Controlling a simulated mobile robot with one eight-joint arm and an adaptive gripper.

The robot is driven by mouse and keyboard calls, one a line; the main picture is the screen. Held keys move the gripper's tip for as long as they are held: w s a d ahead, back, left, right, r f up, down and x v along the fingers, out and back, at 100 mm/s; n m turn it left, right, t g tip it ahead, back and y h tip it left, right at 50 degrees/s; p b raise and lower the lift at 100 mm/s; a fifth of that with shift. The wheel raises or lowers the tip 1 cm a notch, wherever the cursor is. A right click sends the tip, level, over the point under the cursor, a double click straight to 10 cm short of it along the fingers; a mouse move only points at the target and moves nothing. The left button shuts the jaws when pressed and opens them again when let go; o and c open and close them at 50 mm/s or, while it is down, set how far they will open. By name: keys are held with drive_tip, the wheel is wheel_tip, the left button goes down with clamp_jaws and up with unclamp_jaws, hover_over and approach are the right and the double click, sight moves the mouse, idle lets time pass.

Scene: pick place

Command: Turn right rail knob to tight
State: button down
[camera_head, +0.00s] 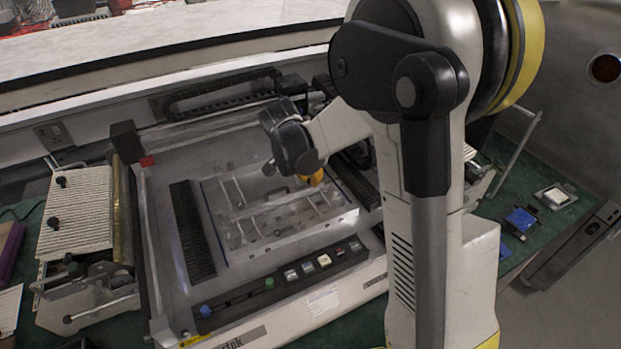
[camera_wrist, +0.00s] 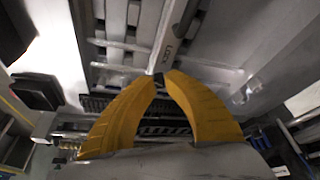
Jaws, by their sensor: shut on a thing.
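My gripper (camera_head: 312,177) is over the right part of the grey machine (camera_head: 237,311), and its yellow fingers are mostly hidden behind my wrist and arm. In the wrist view my gripper (camera_wrist: 162,77) has its two yellow fingers arched together, with the tips closed on a small dark knob (camera_wrist: 159,79). Most of the knob is hidden between the tips. A light rail (camera_wrist: 173,40) with lettering that looks like "LOCK" runs up from the fingertips. The knob's exact turn angle cannot be told.
A clear plate (camera_head: 272,218) lies on the machine bed. A control strip with several buttons (camera_head: 324,260) runs along the front. A ribbed roller unit (camera_head: 78,212) stands at left. A blue object (camera_head: 521,219) and a small white-topped device (camera_head: 555,196) lie on the green table at right.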

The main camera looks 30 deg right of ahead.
drive_tip(key=shift+m+g, duration=0.3)
drive_tip(key=shift+m, duration=0.6)
drive_tip(key=c, duration=1.3)
unclamp_jaws()
drive_tip(key=shift+c, duration=0.2)
drive_tip(key=v, duration=1.2)
drive_tip(key=shift+w, duration=0.15)
drive_tip(key=shift+a+f, duration=0.1)
